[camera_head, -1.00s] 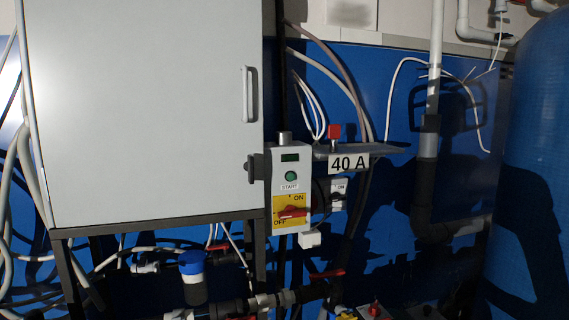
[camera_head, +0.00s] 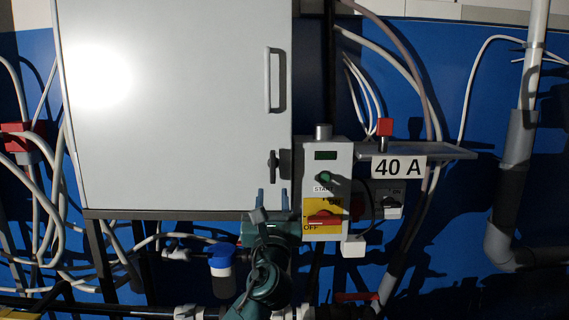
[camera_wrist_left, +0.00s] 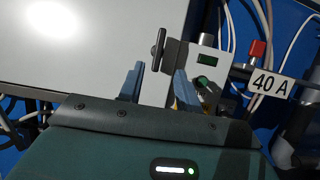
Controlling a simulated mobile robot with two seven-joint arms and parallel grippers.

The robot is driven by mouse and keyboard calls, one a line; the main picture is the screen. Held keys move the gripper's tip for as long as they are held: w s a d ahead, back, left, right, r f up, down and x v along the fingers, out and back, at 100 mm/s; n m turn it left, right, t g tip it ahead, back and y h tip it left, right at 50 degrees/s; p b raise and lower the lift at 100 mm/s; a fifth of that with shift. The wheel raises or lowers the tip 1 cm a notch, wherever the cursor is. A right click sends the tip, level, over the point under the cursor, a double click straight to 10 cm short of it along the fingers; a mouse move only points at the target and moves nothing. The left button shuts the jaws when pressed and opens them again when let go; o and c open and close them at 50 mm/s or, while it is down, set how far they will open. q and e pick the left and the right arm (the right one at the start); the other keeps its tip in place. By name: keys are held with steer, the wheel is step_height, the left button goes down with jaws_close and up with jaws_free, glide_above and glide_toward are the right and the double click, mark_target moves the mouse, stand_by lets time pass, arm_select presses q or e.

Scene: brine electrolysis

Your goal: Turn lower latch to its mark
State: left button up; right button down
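The lower latch (camera_head: 273,165) is a small dark handle near the lower right edge of the grey cabinet door (camera_head: 170,120). It looks about upright. It also shows in the left wrist view (camera_wrist_left: 159,50), beyond the fingertips. I cannot make out a mark beside it. My left gripper (camera_head: 272,192) is just below the latch in the head view, its two blue fingers pointing up and spread apart. In the left wrist view the gripper (camera_wrist_left: 160,70) is open and empty, with a gap between the fingers and the latch. My right gripper is not in view.
A control box (camera_head: 326,165) with a green button and a red switch stands close right of the latch. A shelf with a 40 A sign (camera_head: 398,167) and a red knob (camera_head: 384,127) is further right. A door handle (camera_head: 274,80) is above. Pipes and cables lie below.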

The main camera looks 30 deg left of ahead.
mark_target(273, 168)
arm_select(q)
steer(key=p+x, duration=0.1)
steer(key=x, duration=1.1)
steer(key=shift+a+p, duration=0.15)
steer(key=shift+p, duration=0.2)
steer(key=shift+c, duration=0.3)
jaws_close()
